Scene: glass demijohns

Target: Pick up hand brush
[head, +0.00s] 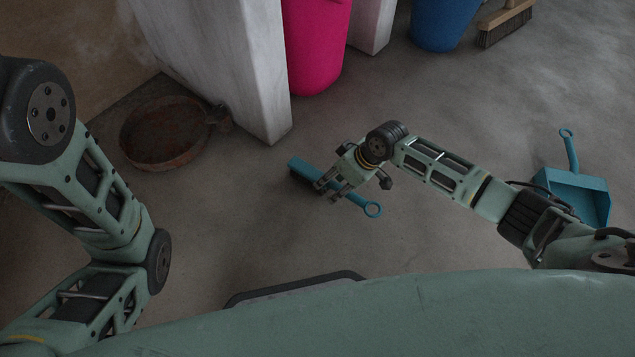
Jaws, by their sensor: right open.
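The hand brush is blue, with a head (303,169) at its left end and a handle that ends in a ring at its right end. It lies on the floor in the middle of the head view. My right gripper (329,189) is over the middle of the brush, with its open fingers at the part between head and handle. The gripper hides that middle part. I cannot tell whether the fingers touch the brush. My left arm shows at the left, but its gripper is out of view.
A blue dustpan (577,190) lies at the right near my right arm. A rusty pan (165,133) sits left, beside a white wall (225,60). A pink bin (315,45), a blue bin (443,22) and a broom (506,22) stand at the back. Floor between is clear.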

